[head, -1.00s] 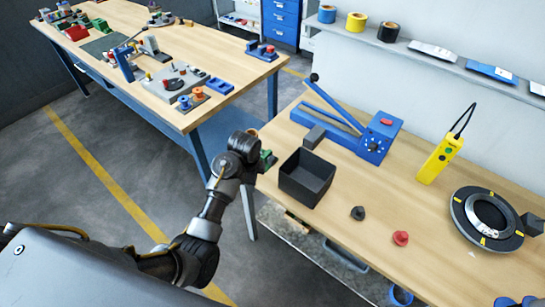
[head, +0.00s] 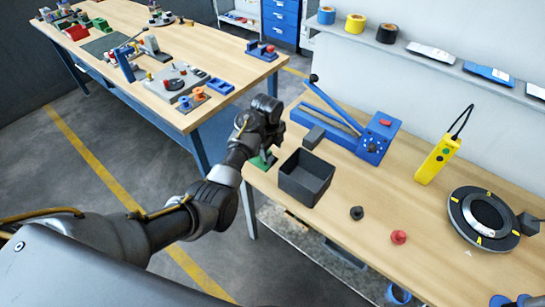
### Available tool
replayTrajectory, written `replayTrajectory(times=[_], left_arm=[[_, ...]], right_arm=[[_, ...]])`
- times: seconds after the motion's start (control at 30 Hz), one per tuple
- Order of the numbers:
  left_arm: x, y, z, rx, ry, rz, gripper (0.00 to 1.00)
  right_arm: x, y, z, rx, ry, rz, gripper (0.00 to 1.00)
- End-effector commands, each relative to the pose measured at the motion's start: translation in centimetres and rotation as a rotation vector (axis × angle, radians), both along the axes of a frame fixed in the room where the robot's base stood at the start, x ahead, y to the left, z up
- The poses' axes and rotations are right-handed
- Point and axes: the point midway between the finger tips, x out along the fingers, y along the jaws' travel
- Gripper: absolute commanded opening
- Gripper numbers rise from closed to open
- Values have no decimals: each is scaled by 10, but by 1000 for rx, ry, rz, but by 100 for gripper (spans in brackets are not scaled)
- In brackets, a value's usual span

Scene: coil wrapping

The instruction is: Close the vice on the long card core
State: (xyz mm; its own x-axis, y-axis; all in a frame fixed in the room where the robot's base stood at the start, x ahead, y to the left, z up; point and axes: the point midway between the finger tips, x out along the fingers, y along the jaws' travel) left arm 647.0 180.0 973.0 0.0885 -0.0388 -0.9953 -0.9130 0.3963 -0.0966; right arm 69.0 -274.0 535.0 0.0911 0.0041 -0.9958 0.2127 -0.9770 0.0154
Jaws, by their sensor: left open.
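A small green fixture (head: 262,161), which looks like the vice, stands at the left end of the near bench. My left arm and gripper cover most of it, so I cannot tell how its jaws stand. The long card core cannot be made out; it may be hidden behind my gripper. My left gripper (head: 268,122) is open, just above and over the green fixture; whether it touches it is unclear. My right gripper is not in view.
A black open bin (head: 306,189) stands just right of the fixture, with a blue lever tool (head: 377,139) behind. A black knob (head: 357,213), a red knob (head: 399,237), a yellow control box (head: 434,162) and a round black turntable (head: 455,212) lie further right.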

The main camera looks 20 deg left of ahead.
Motion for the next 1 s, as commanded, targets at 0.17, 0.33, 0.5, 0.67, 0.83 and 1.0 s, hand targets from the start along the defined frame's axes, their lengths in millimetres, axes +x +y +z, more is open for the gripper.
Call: replayTrajectory(times=[0.17,0.33,0.5,0.67,0.83,1.0], left_arm=[[2,0,-32,2,4,1,56],[4,-2,-52,-1,1,2,56],[5,-2,-59,0,0,1,56],[5,-2,-60,0,-1,1,56],[5,-2,-60,-1,-1,2,44],[5,-2,-60,0,0,2,22]], right_arm=[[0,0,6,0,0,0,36],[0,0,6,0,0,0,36],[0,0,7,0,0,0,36],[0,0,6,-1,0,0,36],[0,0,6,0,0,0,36],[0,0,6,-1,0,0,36]])
